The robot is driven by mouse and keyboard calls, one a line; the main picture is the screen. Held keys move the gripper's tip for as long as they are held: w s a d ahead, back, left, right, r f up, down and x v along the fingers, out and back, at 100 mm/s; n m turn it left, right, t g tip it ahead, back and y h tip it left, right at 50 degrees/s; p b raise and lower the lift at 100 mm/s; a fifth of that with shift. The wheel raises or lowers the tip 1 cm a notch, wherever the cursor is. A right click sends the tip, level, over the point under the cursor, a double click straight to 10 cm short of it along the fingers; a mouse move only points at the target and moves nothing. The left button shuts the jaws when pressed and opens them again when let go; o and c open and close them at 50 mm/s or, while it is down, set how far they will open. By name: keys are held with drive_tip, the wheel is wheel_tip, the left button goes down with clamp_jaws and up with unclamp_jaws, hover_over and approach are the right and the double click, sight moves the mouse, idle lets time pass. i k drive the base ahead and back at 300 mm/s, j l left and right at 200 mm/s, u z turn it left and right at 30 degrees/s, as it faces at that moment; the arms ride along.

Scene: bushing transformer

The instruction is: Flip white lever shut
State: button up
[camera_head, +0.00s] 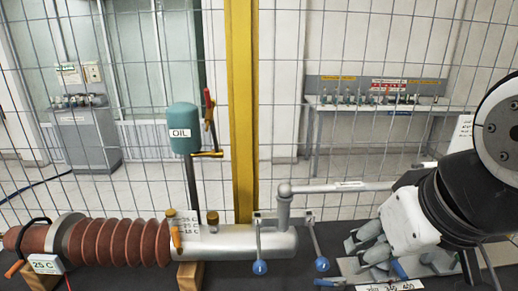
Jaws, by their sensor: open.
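My gripper (362,252) is at the lower right, below its white wrist, with its grey fingers apart and nothing seen between them. It is over a grey plate (350,268) with a number label, right of the silver cylinder (240,243). I cannot pick out a clearly white lever; the gripper and arm cover part of the plate. Two thin pale metal levers with blue ball ends, the left one (260,267) and the right one (322,264), hang down at the cylinder's right part. The right ball is a little left of my gripper, apart from it.
A ribbed brown bushing (122,243) joins the cylinder's left end. A teal oil tank (183,128) with a red-handled valve (209,108) stands above. A grey pipe (335,187) runs right towards my arm. A yellow post (243,120) and wire fence stand behind.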

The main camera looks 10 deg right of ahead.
sight(425, 165)
drive_tip(key=z, duration=0.85)
